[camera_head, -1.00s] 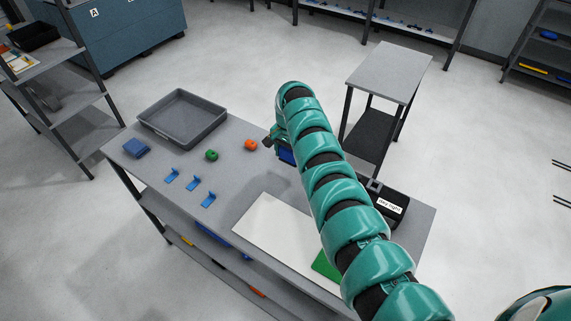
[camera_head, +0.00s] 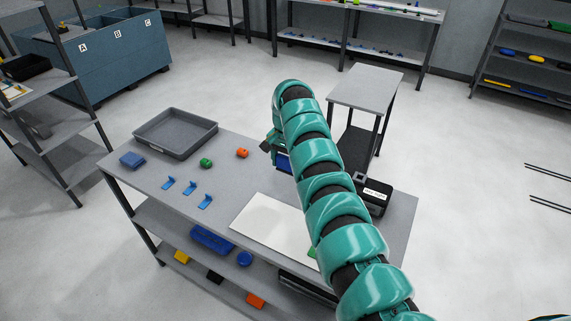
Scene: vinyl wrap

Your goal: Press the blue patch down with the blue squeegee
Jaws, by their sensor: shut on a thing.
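My gripper (camera_head: 269,146) is held over the far part of the grey table, mostly hidden behind my teal arm. It is shut on a blue thing (camera_head: 284,162), which looks like the blue squeegee; only part of it shows beside the arm. A white panel (camera_head: 262,219) lies flat on the table nearer the front, apart from the gripper. My arm covers the panel's right part. A sliver of green (camera_head: 312,253) shows at the arm's edge on the panel. No blue patch can be made out on the visible part of the panel.
On the table (camera_head: 235,175) are a grey tray (camera_head: 176,150), a folded blue item (camera_head: 132,160), small blue brackets (camera_head: 187,187), a green piece (camera_head: 206,163), an orange piece (camera_head: 242,153) and a black labelled box (camera_head: 374,195). A small side table (camera_head: 366,90) stands behind.

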